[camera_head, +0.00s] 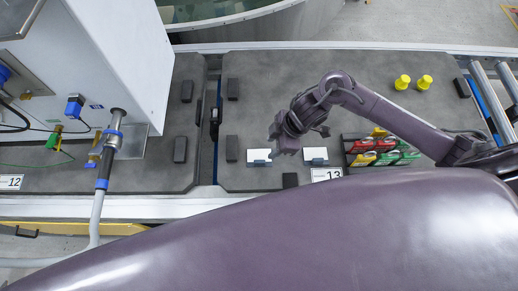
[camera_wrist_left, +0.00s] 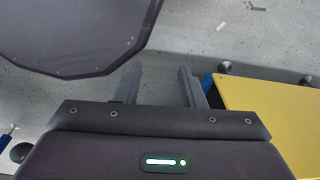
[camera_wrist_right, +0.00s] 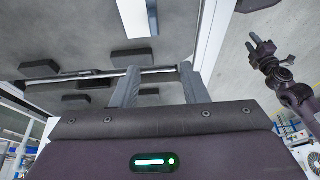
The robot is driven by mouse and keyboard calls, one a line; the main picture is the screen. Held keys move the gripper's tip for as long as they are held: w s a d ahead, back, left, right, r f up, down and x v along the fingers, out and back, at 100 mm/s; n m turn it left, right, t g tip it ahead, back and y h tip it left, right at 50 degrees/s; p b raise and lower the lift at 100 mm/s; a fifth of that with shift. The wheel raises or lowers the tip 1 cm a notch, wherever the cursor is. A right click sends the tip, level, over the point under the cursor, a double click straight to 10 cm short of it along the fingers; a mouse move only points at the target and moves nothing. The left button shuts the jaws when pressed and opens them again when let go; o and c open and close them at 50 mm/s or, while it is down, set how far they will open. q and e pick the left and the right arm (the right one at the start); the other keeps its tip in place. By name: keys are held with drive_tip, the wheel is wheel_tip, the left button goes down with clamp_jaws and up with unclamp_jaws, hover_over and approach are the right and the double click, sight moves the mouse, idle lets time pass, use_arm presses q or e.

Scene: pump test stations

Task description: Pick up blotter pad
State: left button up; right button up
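Two small white flat pieces with blue-grey blocks at their edges lie on the dark grey mat in the head view, one at left (camera_head: 259,153) and one at right (camera_head: 315,153). They look like blotter pads, but I cannot tell for sure. My right gripper (camera_head: 281,143) is above the mat between them, nearer the left one, with nothing visible in it. In the right wrist view its fingers (camera_wrist_right: 158,85) are apart and empty. My left gripper (camera_wrist_left: 158,85) is open and empty over the floor in the left wrist view; it is not visible in the head view.
A rack of red and green items (camera_head: 382,152) stands right of the white pieces. Two yellow pieces (camera_head: 403,82) stand farther back. Black blocks (camera_head: 232,89) line the mat's left side. A white cabinet (camera_head: 125,50) with a hose stands at left. The middle back of the mat is clear.

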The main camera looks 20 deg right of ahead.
drive_tip(key=b, duration=0.6)
approach(261, 161)
drive_tip(key=f, duration=0.1)
drive_tip(key=shift+s+a+f+b, duration=0.1)
drive_tip(key=shift+a+f+b, duration=0.1)
drive_tip(key=shift+f, duration=0.15)
drive_tip(key=shift+s+a+f+b, duration=0.1)
drive_tip(key=shift+f+b, duration=0.1)
drive_tip(key=shift+f, duration=0.2)
drive_tip(key=x, duration=0.6)
drive_tip(key=shift+w+a, duration=0.25)
drive_tip(key=shift+a+f, duration=0.1)
drive_tip(key=shift+f, duration=0.25)
clamp_jaws()
